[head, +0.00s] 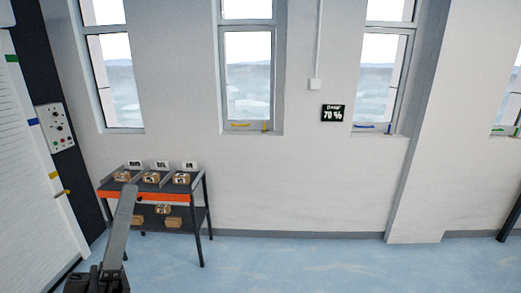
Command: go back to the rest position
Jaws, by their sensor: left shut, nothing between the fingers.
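My left gripper (128,191) shows at the lower left, in front of a small two-level rack. It is shut, with nothing seen between its fingers, and points up in the picture. It covers part of the rack's left side; whether it touches the rack cannot be told, but it seems nearer to me. My right gripper is not in view.
The rack (202,222) has an orange front edge, with several cardboard boxes (151,178) on top and more below. A white panelled unit (25,185) and a control box (57,127) stand at left. The blue floor (310,262) right of the rack is clear.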

